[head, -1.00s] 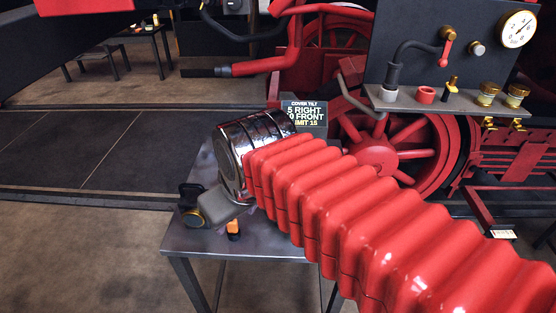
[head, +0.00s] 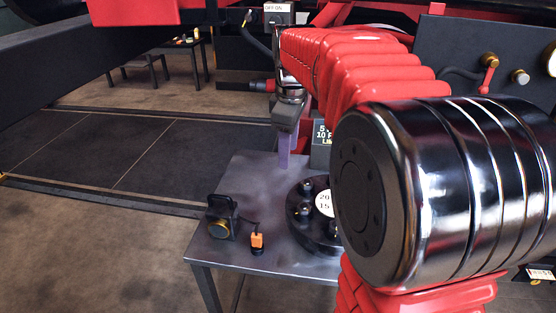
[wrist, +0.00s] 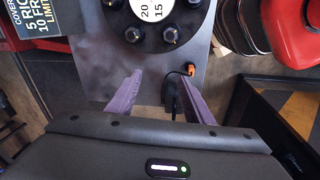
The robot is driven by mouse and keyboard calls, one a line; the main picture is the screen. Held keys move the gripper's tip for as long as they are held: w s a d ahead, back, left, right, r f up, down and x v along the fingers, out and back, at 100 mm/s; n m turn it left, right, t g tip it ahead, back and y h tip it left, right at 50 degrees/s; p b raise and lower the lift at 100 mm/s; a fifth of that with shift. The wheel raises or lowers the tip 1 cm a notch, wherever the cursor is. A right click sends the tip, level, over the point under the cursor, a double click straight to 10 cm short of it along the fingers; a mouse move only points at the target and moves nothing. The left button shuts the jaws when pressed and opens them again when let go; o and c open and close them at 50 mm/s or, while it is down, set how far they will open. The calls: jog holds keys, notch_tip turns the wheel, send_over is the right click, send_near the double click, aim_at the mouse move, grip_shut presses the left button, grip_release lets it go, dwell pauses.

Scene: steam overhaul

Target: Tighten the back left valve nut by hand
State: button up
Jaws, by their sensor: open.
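The valve cover is a round black disc (head: 316,240) on the metal table, with a white label reading 20 and 15. Dark nuts stand around its rim; two show on its left side in the head view, one farther back (head: 306,187) and one nearer (head: 303,211). My arm hides the disc's right part. In the wrist view the disc (wrist: 151,38) is cut by the top edge, with several nuts showing. My gripper (head: 283,164) points down behind and left of the disc, above the table. Its purple fingers (wrist: 160,73) are apart and empty, clear of the nuts.
A black device with a gold knob (head: 219,228) and an orange plug (head: 257,241) are at the table's (head: 260,181) front left. A cover tilt sign (wrist: 36,18) stands behind the disc. Red machinery and a gauge panel (head: 450,45) are at the right.

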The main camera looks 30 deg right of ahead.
aim_at(308, 181)
jog(key=w+d+f+n, duration=0.1)
jog(key=w+d+f, duration=0.1)
jog(key=d, duration=0.3)
jog(key=w+d+f+n+g, duration=0.1)
jog(key=w+d+n, duration=0.1)
jog(key=d, duration=0.3)
jog(key=shift+w+d+f+n+g+y, duration=0.15)
jog(key=shift+w+f+n+g+y, duration=0.2)
jog(key=shift+w, duration=0.3)
jog(key=shift+f, duration=0.1)
notch_tip(308, 181, down, 14)
jog(key=shift+r, duration=0.15)
jog(key=shift+c, duration=0.6)
jog(key=c, duration=0.9)
